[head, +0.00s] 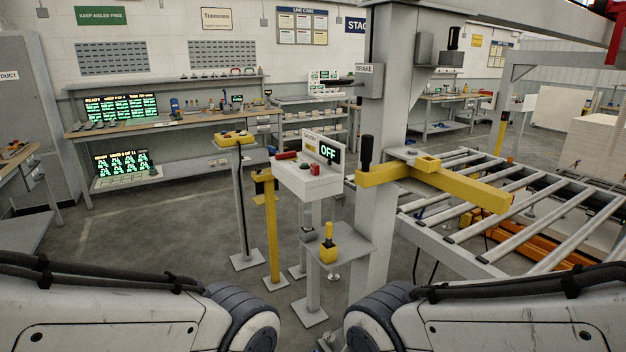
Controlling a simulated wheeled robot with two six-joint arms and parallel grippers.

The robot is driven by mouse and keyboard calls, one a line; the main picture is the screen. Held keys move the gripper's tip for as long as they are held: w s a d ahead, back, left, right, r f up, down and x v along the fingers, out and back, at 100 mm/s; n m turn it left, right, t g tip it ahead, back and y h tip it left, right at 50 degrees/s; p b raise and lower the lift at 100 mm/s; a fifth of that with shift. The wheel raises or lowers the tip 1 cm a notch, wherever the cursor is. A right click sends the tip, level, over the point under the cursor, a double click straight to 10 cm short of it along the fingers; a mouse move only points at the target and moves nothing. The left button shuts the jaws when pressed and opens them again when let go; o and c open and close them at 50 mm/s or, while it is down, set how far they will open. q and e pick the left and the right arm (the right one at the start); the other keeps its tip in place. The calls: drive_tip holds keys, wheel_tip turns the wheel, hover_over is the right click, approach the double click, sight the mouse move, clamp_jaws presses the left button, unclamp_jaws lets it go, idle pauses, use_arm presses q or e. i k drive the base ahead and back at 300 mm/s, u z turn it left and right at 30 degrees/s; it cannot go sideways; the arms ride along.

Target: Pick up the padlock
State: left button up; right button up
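I cannot pick out a padlock with certainty. A small red item (286,155) lies on the left part of the white control box (309,182), and I cannot tell whether it is the padlock. The box also carries a lit OFF display (328,153), a green button (303,167) and a red block (314,169). Small dark and red items lie on the yellow-topped stand (236,143), too small to name. Neither gripper is in view; only my two arms show at the bottom left and bottom right.
A grey column with a yellow arm (470,188) stands right of the box. A roller conveyor (540,210) fills the right. A small grey shelf (352,246) holds a yellow block with an upright handle (328,246). A workbench (180,125) lines the back wall. Floor at left is clear.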

sight(314, 168)
drive_tip(key=u, duration=0.6)
drive_tip(key=i, duration=0.45)
drive_tip(key=u, duration=0.7)
drive_tip(key=i, duration=1.65)
drive_tip(key=z, duration=0.35)
drive_tip(key=i, duration=0.9)
drive_tip(key=z, duration=0.75)
